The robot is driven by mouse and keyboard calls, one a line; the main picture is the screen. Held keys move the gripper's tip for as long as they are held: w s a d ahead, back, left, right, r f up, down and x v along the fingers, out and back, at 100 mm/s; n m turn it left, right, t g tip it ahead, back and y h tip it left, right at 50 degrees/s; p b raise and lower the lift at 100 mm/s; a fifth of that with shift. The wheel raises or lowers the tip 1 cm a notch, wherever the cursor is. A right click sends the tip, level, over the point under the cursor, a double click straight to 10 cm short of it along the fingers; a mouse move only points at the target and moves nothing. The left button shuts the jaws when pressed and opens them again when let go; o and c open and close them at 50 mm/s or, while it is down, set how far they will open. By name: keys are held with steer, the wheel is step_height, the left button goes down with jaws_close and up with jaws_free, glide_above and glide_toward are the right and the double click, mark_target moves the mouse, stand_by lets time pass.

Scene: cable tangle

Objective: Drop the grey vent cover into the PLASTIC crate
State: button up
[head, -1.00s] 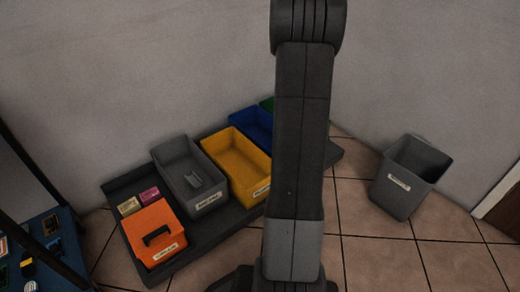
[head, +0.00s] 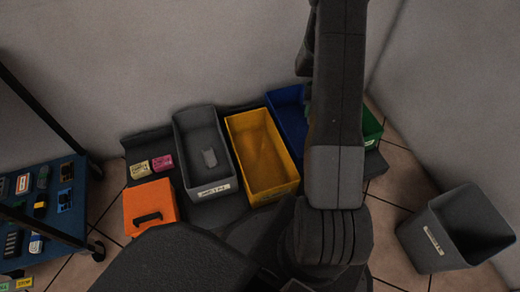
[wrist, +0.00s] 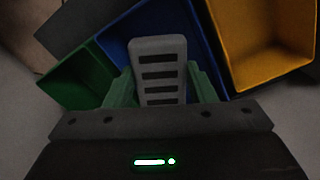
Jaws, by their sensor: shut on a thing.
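My gripper (wrist: 163,82) is shut on the grey vent cover (wrist: 159,68), a light grey plate with several dark slots, in the wrist view. The cover is held between the two greenish fingers, above the blue crate (wrist: 205,45), with the green crate (wrist: 70,82) to the left and the yellow crate (wrist: 238,72) to the right. In the head view the arm hides the gripper and cover. The blue crate (head: 282,97), green crate (head: 371,128), yellow crate (head: 238,121) and grey crate (head: 181,122) stand in a row. I cannot read which crate is labelled PLASTIC.
An orange box (head: 150,200) with a black handle and two small packs, yellow (head: 139,168) and pink (head: 162,163), lie left. A grey bin (head: 440,225) stands right. A blue shelf cart (head: 75,225) holds small items.

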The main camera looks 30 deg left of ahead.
steer(key=s+a+f+n+p, duration=0.5)
steer(key=s+a+f, duration=0.4)
steer(key=s+a, duration=0.4)
step_height(320, 180, down, 6)
steer(key=b, duration=0.2)
steer(key=shift+a+b, duration=0.25)
steer(key=shift+b, duration=0.05)
steer(key=o, duration=1)
steer(key=shift+r, duration=0.1)
step_height(320, 180, up, 14)
steer(key=p, duration=0.3)
steer(key=shift+f, duration=0.2)
